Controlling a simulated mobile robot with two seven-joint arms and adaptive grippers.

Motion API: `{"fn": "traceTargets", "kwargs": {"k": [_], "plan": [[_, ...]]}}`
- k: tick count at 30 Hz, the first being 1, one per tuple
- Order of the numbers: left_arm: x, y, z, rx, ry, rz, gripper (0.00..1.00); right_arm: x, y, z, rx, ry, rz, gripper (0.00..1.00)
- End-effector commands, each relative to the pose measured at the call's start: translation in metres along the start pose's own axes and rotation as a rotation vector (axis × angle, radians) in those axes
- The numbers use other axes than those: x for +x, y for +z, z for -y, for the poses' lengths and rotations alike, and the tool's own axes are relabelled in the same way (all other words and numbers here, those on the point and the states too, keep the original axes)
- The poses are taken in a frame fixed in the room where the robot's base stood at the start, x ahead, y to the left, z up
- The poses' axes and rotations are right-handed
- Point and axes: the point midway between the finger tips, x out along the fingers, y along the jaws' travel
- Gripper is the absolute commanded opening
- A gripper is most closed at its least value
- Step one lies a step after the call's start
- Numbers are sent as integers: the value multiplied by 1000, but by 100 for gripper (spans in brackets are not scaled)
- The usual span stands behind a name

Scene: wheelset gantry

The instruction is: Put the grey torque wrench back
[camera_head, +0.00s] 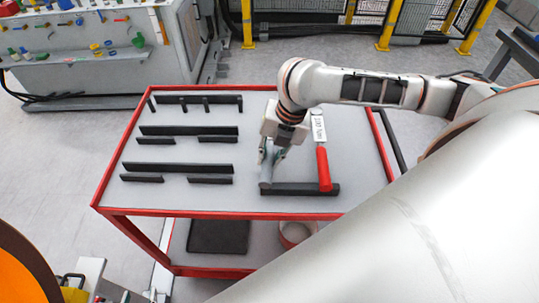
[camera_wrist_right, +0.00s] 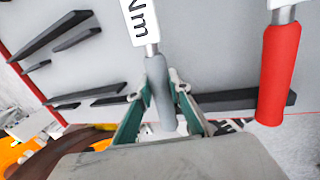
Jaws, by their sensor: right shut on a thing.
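My arm hides the rest of the wrench in the head view. My left gripper is not in view.
A red-handled torque wrench (camera_head: 323,168) lies just right of the grey one, over the same bar. Several other black bars (camera_head: 178,167) stand empty on the left of the cart top (camera_head: 155,204). A tool-covered grey bench (camera_head: 100,65) stands behind.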

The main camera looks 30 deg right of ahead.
Motion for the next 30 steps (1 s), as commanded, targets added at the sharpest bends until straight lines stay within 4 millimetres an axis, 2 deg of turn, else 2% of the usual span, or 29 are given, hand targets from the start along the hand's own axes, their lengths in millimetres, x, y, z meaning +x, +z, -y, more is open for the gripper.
{"fn": "traceTargets", "kwargs": {"k": [5, 6, 7, 8, 20, 23, 30], "plan": [[-1, 0, 0, 0, 0, 0, 40, 2, 0, 0, -1, 1, 0, 0], [0, 0, 0, 0, 0, 0, 40, 2, 0, 0, -1, 2, 0, 29], [0, 0, 0, 0, 0, 0, 40, 2, 0, 0, -1, 2, 0, 37], [0, 0, 0, 0, 0, 0, 40, 2, 0, 0, -1, 1, 0, 38], [-2, -2, 1, 3, -1, -2, 40, -2, 0, 1, 0, 0, 1, 38], [-1, -2, 1, 2, -1, -2, 40, -13, 1, 1, -2, 0, 3, 38], [-1, -2, 0, 1, 0, -3, 40, -61, 2, 0, -1, 3, 6, 38]]}}
